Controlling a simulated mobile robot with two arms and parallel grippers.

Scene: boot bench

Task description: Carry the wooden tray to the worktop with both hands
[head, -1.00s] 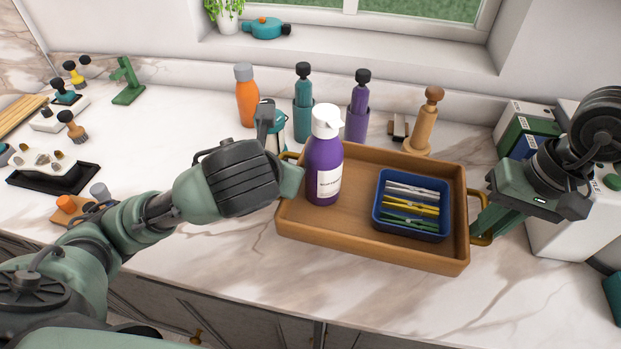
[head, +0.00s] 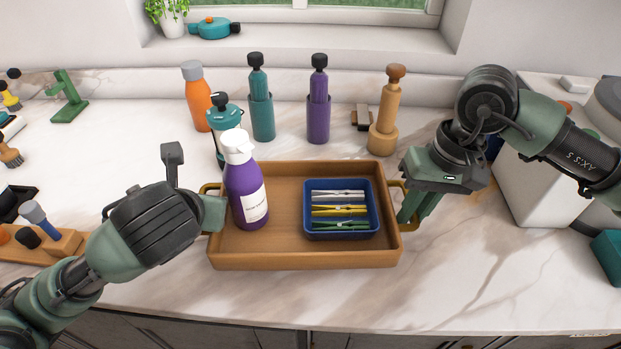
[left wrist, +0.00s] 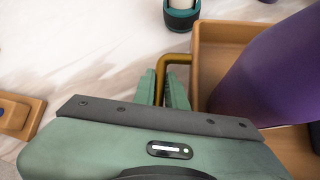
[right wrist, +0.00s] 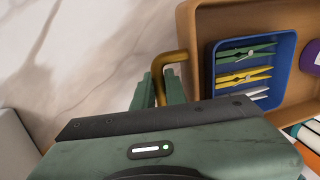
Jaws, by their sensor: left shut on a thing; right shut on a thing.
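The wooden tray (head: 280,262) is level over the marble worktop (head: 470,285); I cannot tell whether it touches it. My right gripper (head: 408,208) is shut on the right brass handle, which shows in the right wrist view (right wrist: 166,62). My fingers partly hide both handles.
Behind the tray stand an orange bottle (head: 197,100), a teal-topped bottle (head: 222,112), a teal bottle (head: 261,105), a purple bottle (head: 319,105) and a wooden one (head: 385,120). A wooden block with tools (head: 50,240) is at left. Marble in front is clear.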

